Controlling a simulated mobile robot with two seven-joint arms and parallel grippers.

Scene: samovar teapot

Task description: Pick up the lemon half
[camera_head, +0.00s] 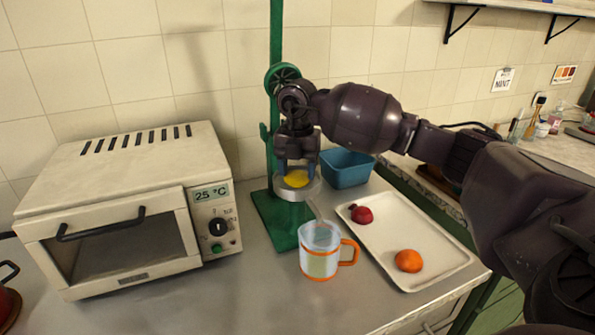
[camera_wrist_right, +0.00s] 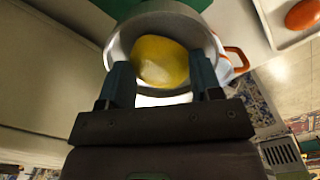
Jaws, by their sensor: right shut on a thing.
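The yellow lemon half (camera_head: 297,178) sits in the round grey cup of the green press (camera_head: 283,222). It also shows in the right wrist view (camera_wrist_right: 160,62), inside the grey cup (camera_wrist_right: 120,45). My right gripper (camera_head: 297,168) points down into the cup from above. In the right wrist view its two blue fingertips (camera_wrist_right: 162,80) stand on either side of the lemon half, shut on it. The underside of the lemon half is hidden in the cup. My left gripper is not in view.
A clear mug with an orange handle (camera_head: 320,252) stands in front of the press. A white tray (camera_head: 440,262) to the right holds a red fruit (camera_head: 361,214) and an orange fruit (camera_head: 408,261). A blue bin (camera_head: 347,169) stands behind. A small oven (camera_head: 125,215) fills the left.

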